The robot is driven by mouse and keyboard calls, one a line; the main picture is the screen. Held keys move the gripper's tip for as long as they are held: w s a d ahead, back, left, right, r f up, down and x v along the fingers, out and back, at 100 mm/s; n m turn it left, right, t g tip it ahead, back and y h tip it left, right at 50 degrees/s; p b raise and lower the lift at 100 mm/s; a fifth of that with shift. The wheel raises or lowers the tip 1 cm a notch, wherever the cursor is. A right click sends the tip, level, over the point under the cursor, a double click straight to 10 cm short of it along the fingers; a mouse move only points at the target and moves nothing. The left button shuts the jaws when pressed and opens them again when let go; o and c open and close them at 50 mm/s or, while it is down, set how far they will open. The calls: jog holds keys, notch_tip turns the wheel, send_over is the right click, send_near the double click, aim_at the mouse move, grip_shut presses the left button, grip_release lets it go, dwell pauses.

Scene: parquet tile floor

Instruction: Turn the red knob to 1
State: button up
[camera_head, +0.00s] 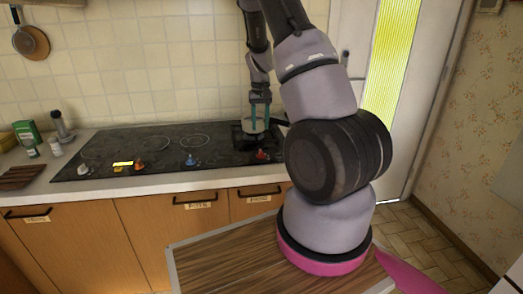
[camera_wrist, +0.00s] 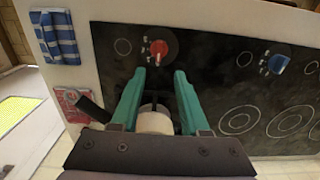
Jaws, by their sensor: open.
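The red knob (camera_head: 262,155) is at the front right of the black cooktop (camera_head: 215,163). In the wrist view the red knob (camera_wrist: 158,47) stands just beyond the fingertips, with small white marks around it. The marks are too small to read, and I cannot tell which one the knob points to. My gripper (camera_head: 260,115) is above the right rear of the cooktop, pointing down, apart from the knob. In the wrist view my gripper (camera_wrist: 159,72) has its two green fingers spread, with nothing held between them.
A pot (camera_wrist: 155,122) with a dark handle sits on the cooktop below my gripper. Bottles (camera_head: 62,127) stand left on the counter.

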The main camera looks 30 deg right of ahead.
aim_at(261, 151)
notch_tip(261, 151, down, 11)
jog(key=shift+d+f, duration=0.1)
dwell(0.4)
grip_shut()
